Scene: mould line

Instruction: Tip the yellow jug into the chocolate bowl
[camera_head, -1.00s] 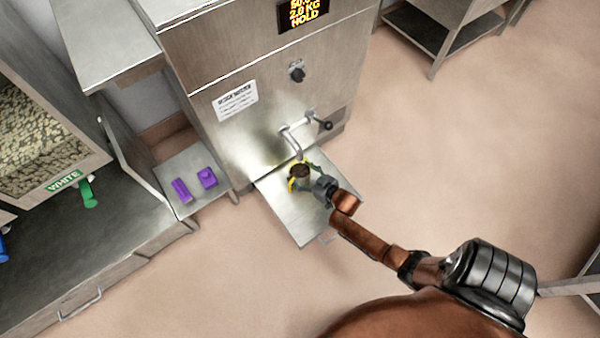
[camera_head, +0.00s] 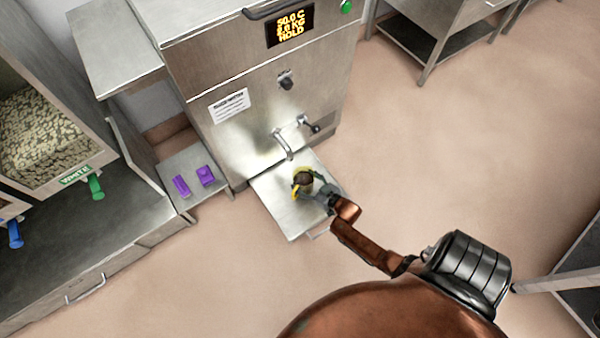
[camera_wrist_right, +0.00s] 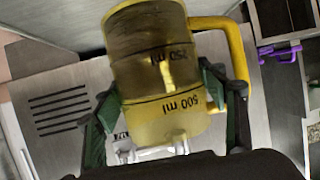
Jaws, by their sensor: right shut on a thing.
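The yellow jug (camera_head: 296,192) is above the steel shelf under the machine's spout, a little nearer to me than the spout's end. Dark brown shows in its mouth. My right gripper (camera_head: 316,192) is shut on the jug from the near right side. In the right wrist view the see-through yellow jug (camera_wrist_right: 150,75) sits between the two green fingers, its handle (camera_wrist_right: 238,55) on the right. Its volume marks read upside down there, and brown smears its wall. I cannot pick out a chocolate bowl in these views. My left gripper is not in view.
The steel machine (camera_head: 250,130) has a bent spout (camera_head: 283,146), a lever (camera_head: 311,126) and a lit display (camera_head: 290,26). The steel shelf (camera_head: 287,222) juts out below. Purple blocks (camera_head: 205,176) lie on a side shelf. A bin of pale pieces (camera_head: 40,130) stands left.

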